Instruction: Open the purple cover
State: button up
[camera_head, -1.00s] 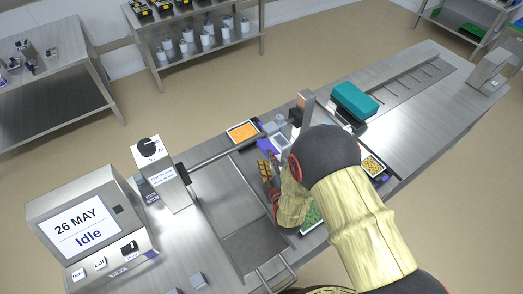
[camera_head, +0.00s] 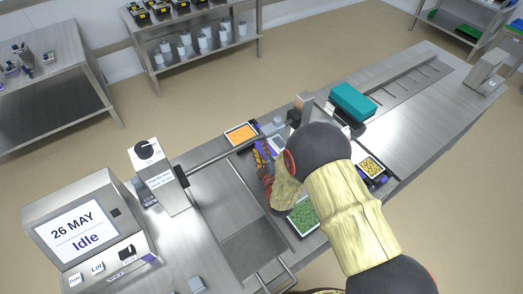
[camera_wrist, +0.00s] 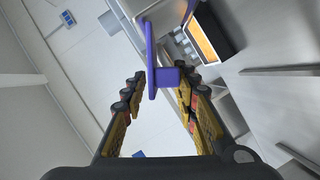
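The purple cover (camera_wrist: 149,60) shows in the wrist view as a thin upright strip, nearly edge-on, with a short tab (camera_wrist: 167,76) sticking out to the right. My gripper (camera_wrist: 160,80) is open, its fingertips on either side of the tab. A gap shows left of the tab; contact on the right is unclear. In the head view my gripper (camera_head: 266,163) is at the middle of the steel machine, and my arm hides much of this area. A little purple (camera_head: 263,149) shows beside the fingers.
An orange-filled tray (camera_head: 241,133) lies behind my gripper. A green-filled tray (camera_head: 303,217) and another filled tray (camera_head: 372,167) lie near my arm. A teal block (camera_head: 353,101) stands farther right. The control screen (camera_head: 84,225) reads Idle.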

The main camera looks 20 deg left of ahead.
jog(key=c, duration=0.6)
grip_shut()
jog(key=shift+r, duration=0.15)
jog(key=shift+w+d+r+m, duration=0.1)
jog(key=shift+w+r+m, duration=0.1)
jog(key=shift+r+m, duration=0.4)
jog(key=shift+d+r+m+g, duration=0.1)
jog(key=shift+r+m+g, duration=0.1)
jog(key=shift+m+g, duration=0.55)
jog(key=o, duration=0.8)
grip_release()
jog(key=shift+o, duration=0.2)
